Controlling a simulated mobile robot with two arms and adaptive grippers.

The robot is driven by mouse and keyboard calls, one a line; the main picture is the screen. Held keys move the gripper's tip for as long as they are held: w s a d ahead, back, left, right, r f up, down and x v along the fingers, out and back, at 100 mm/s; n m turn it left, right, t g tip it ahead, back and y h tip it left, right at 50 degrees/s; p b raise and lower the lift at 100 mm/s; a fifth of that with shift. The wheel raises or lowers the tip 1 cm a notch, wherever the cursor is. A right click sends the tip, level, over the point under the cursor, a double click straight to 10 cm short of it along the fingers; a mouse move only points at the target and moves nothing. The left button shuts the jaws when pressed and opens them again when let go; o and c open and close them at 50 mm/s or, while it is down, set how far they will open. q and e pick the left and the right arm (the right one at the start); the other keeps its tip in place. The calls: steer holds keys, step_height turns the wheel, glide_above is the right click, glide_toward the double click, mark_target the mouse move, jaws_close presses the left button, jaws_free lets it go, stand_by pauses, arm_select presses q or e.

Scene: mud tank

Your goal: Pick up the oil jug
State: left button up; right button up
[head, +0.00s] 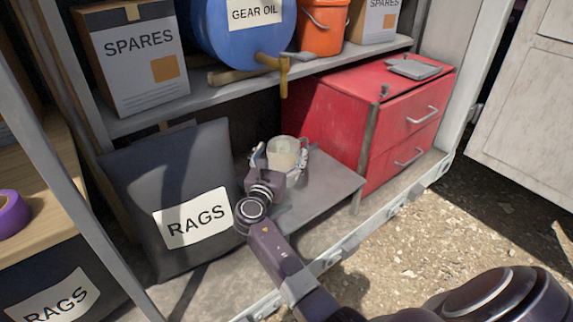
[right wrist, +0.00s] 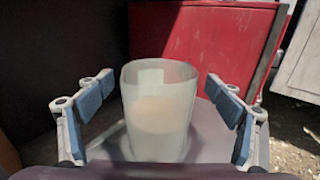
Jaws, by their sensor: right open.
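The oil jug appears to be the pale, translucent container (head: 286,152) standing upright on a low grey board in the lower bay of the shelf. In the right wrist view the jug (right wrist: 160,115) stands in the middle, with a beige level showing through its wall. My right gripper (head: 280,157) is open. In the right wrist view its blue-padded fingers (right wrist: 158,95) are on either side of the jug, with a visible gap on both sides. The jug's base is partly hidden by the gripper. I see no handle on it. My left gripper is not in view.
A dark RAGS bag (head: 170,185) stands close left of my right gripper. A red drawer cabinet (head: 345,120) is to the right. The upper shelf (head: 215,100) holds a blue GEAR OIL drum (head: 240,42) whose yellow tap (head: 283,72) hangs above the jug. The grey board (head: 325,185) has free room right of the jug.

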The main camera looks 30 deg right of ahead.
mark_target(288, 138)
steer(key=x, duration=0.3)
steer(key=shift+w+d+r, duration=0.1)
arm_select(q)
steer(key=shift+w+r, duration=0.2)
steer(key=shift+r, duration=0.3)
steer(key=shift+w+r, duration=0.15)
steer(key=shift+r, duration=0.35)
arm_select(e)
steer(key=shift+c, duration=0.2)
steer(key=c, duration=2)
steer(key=shift+r, duration=0.1)
steer(key=shift+c, duration=0.8)
steer(key=shift+r, duration=0.2)
